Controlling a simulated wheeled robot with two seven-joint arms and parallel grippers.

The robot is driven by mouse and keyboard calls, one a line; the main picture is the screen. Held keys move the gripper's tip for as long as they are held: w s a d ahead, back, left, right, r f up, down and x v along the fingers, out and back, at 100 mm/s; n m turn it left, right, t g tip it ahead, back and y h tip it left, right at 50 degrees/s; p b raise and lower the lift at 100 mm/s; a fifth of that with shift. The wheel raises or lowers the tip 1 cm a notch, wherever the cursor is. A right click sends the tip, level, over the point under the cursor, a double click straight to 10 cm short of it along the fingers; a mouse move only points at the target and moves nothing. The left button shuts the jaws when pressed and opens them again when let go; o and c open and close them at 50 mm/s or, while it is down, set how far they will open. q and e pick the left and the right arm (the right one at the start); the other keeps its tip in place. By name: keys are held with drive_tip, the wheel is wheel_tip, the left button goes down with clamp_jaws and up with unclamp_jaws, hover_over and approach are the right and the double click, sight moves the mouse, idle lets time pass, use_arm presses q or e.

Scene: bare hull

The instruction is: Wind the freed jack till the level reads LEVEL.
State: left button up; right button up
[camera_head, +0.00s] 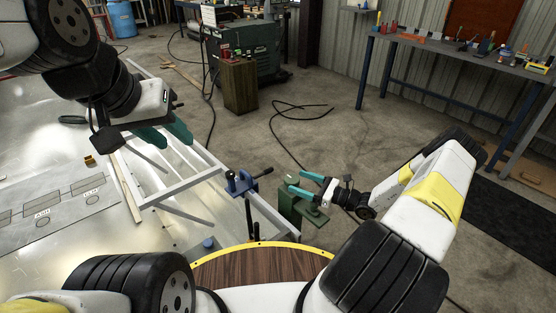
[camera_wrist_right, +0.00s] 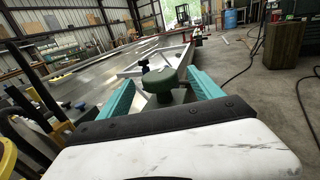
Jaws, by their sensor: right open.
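A green jack (camera_head: 297,208) stands at the right edge of the pale frame, and its round green top (camera_wrist_right: 163,78) shows in the right wrist view. My right gripper (camera_head: 297,181) is open, its teal fingers on either side of the green top in the right wrist view (camera_wrist_right: 162,84). I cannot tell whether they touch it. My left gripper (camera_head: 170,137) is over the frame at upper left, its teal fingers apart and nothing seen between them. I cannot make out a level or its reading.
A blue clamp (camera_head: 240,184) sits on the pale frame (camera_head: 190,186), left of the jack. A marked grey sheet (camera_head: 60,207) lies at left. A wooden block (camera_head: 239,86), a green machine (camera_head: 256,52) and a workbench (camera_head: 450,50) stand behind. A black cable (camera_head: 285,135) lies on open floor.

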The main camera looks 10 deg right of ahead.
sight(285, 182)
drive_tip(key=x, duration=0.6)
drive_tip(key=shift+w+a, duration=0.2)
drive_tip(key=shift+a, duration=0.15)
drive_tip(key=c, duration=1.4)
drive_tip(key=shift+o, duration=0.2)
drive_tip(key=shift+n+g, duration=0.3)
drive_tip(key=shift+g, duration=0.1)
drive_tip(key=n+g+y, duration=0.1)
drive_tip(key=g, duration=0.1)
drive_tip(key=n+g+y, duration=0.1)
drive_tip(key=n+g, duration=0.1)
drive_tip(key=g, duration=0.1)
drive_tip(key=s+n+g+y, duration=0.1)
drive_tip(key=n+g, duration=0.1)
drive_tip(key=shift+s+a+g, duration=0.1)
drive_tip(key=shift+a+g, duration=0.2)
drive_tip(key=n+g, duration=0.2)
drive_tip(key=g, duration=0.1)
drive_tip(key=s+n+g+h, duration=0.1)
drive_tip(key=n+g, duration=0.2)
drive_tip(key=g, duration=0.1)
drive_tip(key=shift+s+d, duration=0.1)
drive_tip(key=shift+s, duration=0.1)
drive_tip(key=shift+s+n+g, duration=0.1)
drive_tip(key=shift+n+g, duration=0.2)
drive_tip(key=shift+g, duration=0.4)
